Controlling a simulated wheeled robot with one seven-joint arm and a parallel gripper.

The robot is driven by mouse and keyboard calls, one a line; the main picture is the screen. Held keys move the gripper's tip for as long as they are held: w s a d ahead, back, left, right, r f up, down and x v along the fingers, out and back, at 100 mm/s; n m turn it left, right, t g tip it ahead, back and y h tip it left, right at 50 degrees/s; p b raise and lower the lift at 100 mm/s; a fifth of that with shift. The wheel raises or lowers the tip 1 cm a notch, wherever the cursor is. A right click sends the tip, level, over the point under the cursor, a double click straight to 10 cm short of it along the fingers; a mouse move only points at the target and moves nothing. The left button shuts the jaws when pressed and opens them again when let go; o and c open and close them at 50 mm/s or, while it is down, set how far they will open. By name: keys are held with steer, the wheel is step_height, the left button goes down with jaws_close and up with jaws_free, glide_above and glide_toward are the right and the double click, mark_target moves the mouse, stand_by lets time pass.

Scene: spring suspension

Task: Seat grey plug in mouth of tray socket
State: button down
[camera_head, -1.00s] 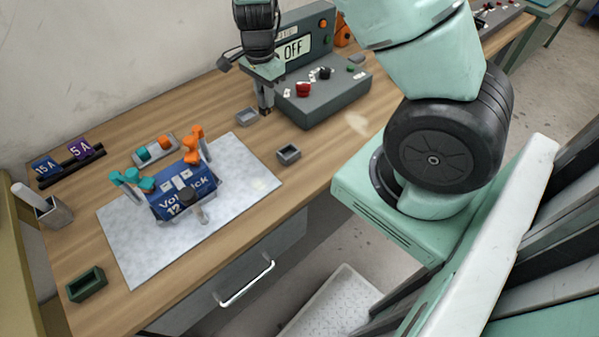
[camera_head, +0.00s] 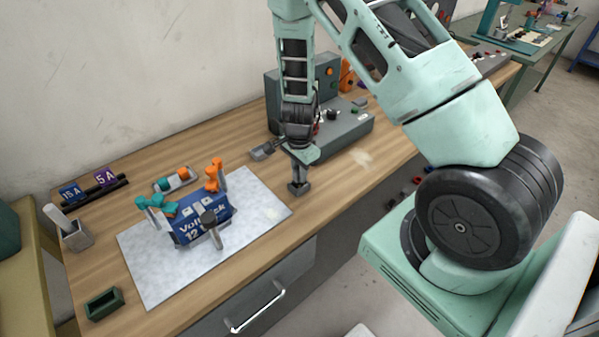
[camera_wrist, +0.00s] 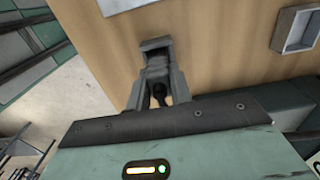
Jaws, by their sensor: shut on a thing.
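My gripper (camera_head: 298,172) points down over the bench, right of the pale mat. It is shut on the grey plug (camera_wrist: 158,72), which is mostly hidden between the fingers. The small grey tray socket (camera_head: 299,189) is directly under the fingertips. In the wrist view the socket's far rim (camera_wrist: 155,44) shows just beyond the fingers. The plug's lower end is at the socket's mouth. I cannot tell how deep it sits or whether it touches the walls.
A shallow grey tray (camera_head: 262,152) lies behind my gripper, near the grey meter box (camera_head: 345,130). A blue battery (camera_head: 203,222) with teal and orange clamps stands on the pale mat (camera_head: 150,275). A green tray (camera_head: 103,304) is at front left. The bench's front edge is close.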

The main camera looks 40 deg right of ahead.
steer(key=shift+f, duration=0.55)
steer(key=c, duration=1.3)
jaws_free()
steer(key=shift+f, duration=0.1)
steer(key=shift+o, duration=0.2)
